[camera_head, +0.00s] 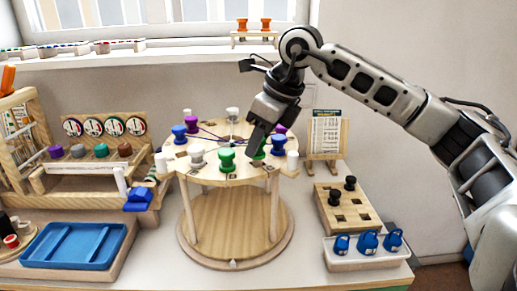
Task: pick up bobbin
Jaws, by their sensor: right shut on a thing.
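My right gripper (257,147) reaches down from the upper right over a round wooden stand (215,170). Its dark fingers are shut on a green bobbin (260,154) at the stand's front right and hide most of it. I cannot tell whether this bobbin still touches the stand. Another green bobbin (226,160) stands upright at the front edge, with a pale grey bobbin (197,158) to its left. Blue bobbins (179,133) and (278,145) and purple bobbins (191,121) and (281,127) stand around the rim. My left gripper is out of view.
A blue tray (75,246) lies at the front left, below a wooden rack with several coloured bobbins (101,150). At right are a card on an easel (326,135), a wooden block (352,212) with black pegs, and a white tray (340,264) of blue items.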

